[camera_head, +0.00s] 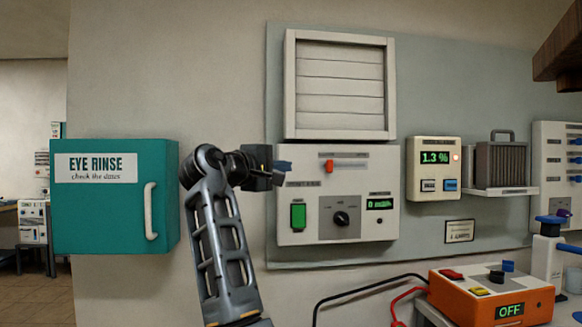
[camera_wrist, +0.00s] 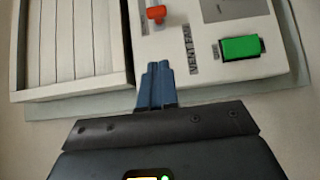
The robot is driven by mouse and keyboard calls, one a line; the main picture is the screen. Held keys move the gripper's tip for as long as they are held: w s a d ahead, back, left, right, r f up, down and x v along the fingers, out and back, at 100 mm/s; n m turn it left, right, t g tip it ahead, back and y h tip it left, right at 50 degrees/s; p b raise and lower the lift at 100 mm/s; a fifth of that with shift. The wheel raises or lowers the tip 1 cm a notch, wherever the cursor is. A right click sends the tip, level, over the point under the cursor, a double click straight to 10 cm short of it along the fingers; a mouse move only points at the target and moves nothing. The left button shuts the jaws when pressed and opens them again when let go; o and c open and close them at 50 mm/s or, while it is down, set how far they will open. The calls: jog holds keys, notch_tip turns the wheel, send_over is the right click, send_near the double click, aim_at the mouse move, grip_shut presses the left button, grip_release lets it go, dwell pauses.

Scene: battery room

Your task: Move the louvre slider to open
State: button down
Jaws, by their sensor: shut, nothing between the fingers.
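The louvre slider is a small red-orange knob (camera_head: 329,166) near the left end of a horizontal slot at the top of the white control panel (camera_head: 290,227). The knob also shows in the wrist view (camera_wrist: 156,13). The louvre (camera_head: 340,85), a white framed vent, sits above the panel with its slats flat and shut. My gripper (camera_head: 288,166) is at the panel's upper left, left of the knob and apart from it. In the wrist view its blue fingers (camera_wrist: 157,85) are shut together, empty, pointing at the panel edge between louvre and green switch.
A green rocker switch (camera_head: 298,217) and a black dial (camera_head: 341,218) are below the slider. A teal eye rinse cabinet (camera_head: 110,215) stands out from the wall at left. An orange device (camera_head: 490,295) sits lower right.

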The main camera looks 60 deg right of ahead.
jog(key=p, duration=0.1)
send_near(326, 166)
jog(key=w+d, duration=0.3)
jog(key=shift+d+r, duration=0.1)
jog(key=shift+d, duration=0.2)
jog(key=shift+s+d+p, duration=0.35)
jog(key=shift+s+d, duration=0.4)
jog(key=shift+s, duration=0.2)
jog(key=shift+s+d, duration=0.5)
jog(key=shift+s, duration=0.05)
jog(key=s+d+p, duration=0.2)
jog(key=s+d, duration=0.1)
jog(key=s+d+p, duration=0.3)
jog(key=s, duration=0.1)
jog(key=shift+s+d+r, duration=0.1)
jog(key=shift+s+d, duration=0.1)
jog(key=shift+s, duration=0.1)
jog(key=shift+s+d, duration=0.25)
jog(key=shift+s, duration=0.05)
